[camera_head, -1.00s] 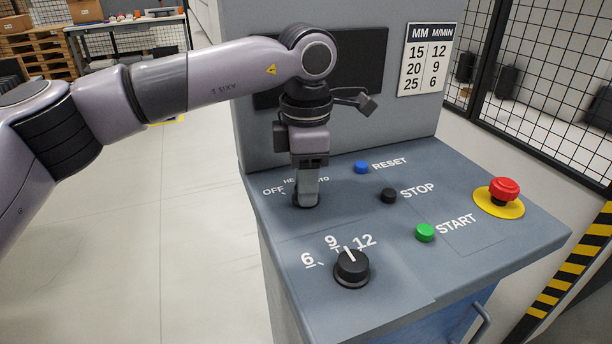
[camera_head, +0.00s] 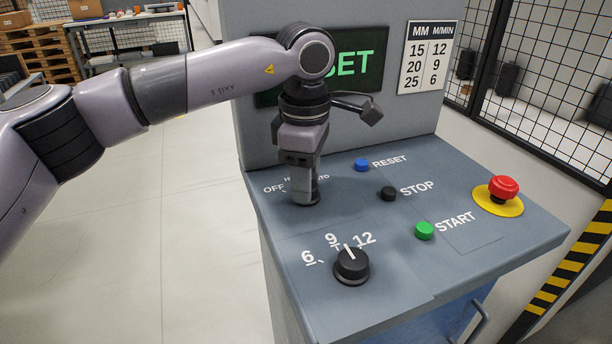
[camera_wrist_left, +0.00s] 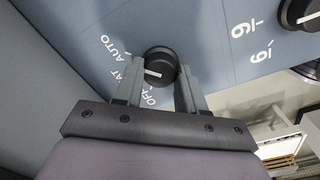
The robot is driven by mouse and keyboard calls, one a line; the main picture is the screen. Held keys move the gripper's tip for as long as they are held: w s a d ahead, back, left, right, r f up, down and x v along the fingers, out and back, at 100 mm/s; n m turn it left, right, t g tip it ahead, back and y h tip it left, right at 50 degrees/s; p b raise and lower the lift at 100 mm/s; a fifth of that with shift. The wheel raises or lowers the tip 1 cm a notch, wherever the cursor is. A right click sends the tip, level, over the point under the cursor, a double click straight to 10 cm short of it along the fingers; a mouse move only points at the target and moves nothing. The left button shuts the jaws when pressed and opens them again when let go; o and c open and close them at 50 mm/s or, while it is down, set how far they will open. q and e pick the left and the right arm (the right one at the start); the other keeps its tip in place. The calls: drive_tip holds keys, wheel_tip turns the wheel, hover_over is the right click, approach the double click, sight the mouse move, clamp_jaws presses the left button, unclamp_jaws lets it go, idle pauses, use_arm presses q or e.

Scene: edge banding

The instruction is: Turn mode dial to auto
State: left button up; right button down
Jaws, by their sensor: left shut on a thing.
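The mode dial (camera_wrist_left: 160,60) is a round black knob with a white pointer line, seen in the left wrist view. The labels OFF, HEAT and AUTO (camera_wrist_left: 115,47) curve around its left side, partly covered by a finger. The pointer faces left, roughly toward the middle label, HEAT. My left gripper (camera_wrist_left: 160,78) is shut on the dial, one finger on each side. In the head view my left gripper (camera_head: 305,192) points down onto the panel and hides the dial and part of its labels. My right gripper is in neither view.
A second black dial (camera_head: 351,265) marked 6, 9, 12 sits nearer on the panel. To the right are the blue RESET (camera_head: 361,165), black STOP (camera_head: 388,193) and green START (camera_head: 424,230) buttons and a red emergency button (camera_head: 503,187). A lit screen (camera_head: 360,62) stands behind my arm.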

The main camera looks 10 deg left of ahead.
use_arm(q)
drive_tip(key=shift+r, duration=0.1)
drive_tip(key=o, duration=1.1)
drive_tip(key=shift+c, duration=0.2)
wheel_tip(320, 180, up, 7)
drive_tip(key=shift+s+r, duration=0.1)
drive_tip(key=shift+s, duration=0.1)
